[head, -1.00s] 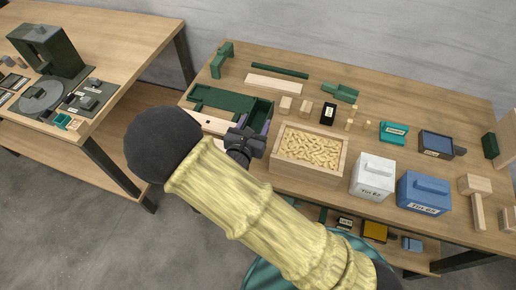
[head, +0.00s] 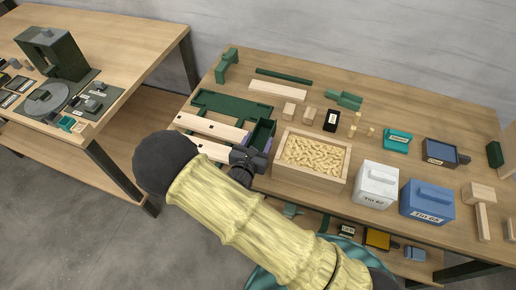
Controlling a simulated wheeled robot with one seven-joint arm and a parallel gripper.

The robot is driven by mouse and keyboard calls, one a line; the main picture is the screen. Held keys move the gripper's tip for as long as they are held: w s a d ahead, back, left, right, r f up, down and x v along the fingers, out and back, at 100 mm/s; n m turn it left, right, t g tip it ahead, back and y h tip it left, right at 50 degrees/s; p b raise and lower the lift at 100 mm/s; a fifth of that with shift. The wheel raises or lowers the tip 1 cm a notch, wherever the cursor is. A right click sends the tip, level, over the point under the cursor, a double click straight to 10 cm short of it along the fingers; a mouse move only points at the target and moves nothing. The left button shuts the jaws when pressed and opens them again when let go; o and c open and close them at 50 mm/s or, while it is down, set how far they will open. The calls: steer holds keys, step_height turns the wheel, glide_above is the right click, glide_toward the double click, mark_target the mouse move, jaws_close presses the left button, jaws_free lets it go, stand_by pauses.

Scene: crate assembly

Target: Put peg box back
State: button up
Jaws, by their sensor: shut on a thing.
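My gripper (head: 250,158), dark and seen from behind, is shut at the near end of a small open dark green box (head: 262,131) with a purple side. The fingertips and their contact are mostly hidden. The box is at the right end of a dark green tray-like frame (head: 222,102) on the table; I cannot tell whether it is lifted. An open wooden box (head: 349,160) full of pale pegs stands just right of my gripper, apart from it. Nothing is written on either that tells which is the peg box.
Two pale wooden strips (head: 211,128) lie left of the green box. A white lidded box (head: 376,184) and a blue one (head: 427,202) stand to the right. Small blocks (head: 289,111) lie behind the wooden box.

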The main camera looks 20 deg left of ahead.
steer(key=shift+f, duration=2.05)
steer(key=shift+f, duration=0.1)
steer(key=o, duration=1.2)
steer(key=shift+c, duration=0.2)
steer(key=shift+s, duration=0.15)
steer(key=s+r+b, duration=0.1)
steer(key=s+r, duration=0.1)
steer(key=s, duration=0.9)
steer(key=shift+s+a, duration=0.35)
steer(key=shift+a, duration=0.1)
